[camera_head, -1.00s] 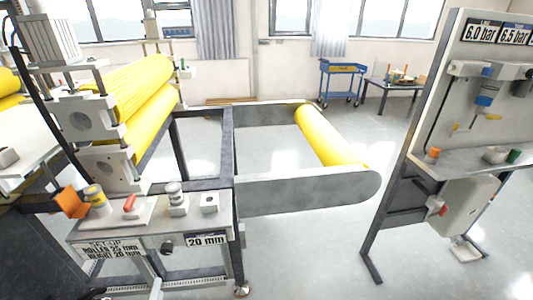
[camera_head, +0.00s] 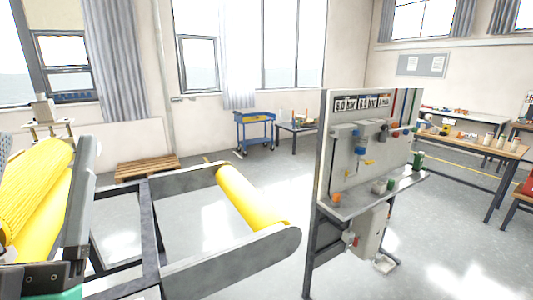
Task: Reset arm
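Neither of my grippers can be made out in the head view. A grey and black part, which looks like an arm link but which I cannot identify for sure, stands at the lower left. It covers part of the yellow roller machine. The yellow rollers (camera_head: 38,190) show at the left edge. A single yellow roller (camera_head: 250,197) sits between the grey side plates of the frame (camera_head: 235,262).
A panel stand (camera_head: 340,165) with valves and a shelf stands at centre right. A blue cart (camera_head: 255,130), a small table (camera_head: 296,128) and a wooden pallet (camera_head: 147,167) are at the back. Workbenches (camera_head: 480,145) stand at the right. The floor between is mostly open.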

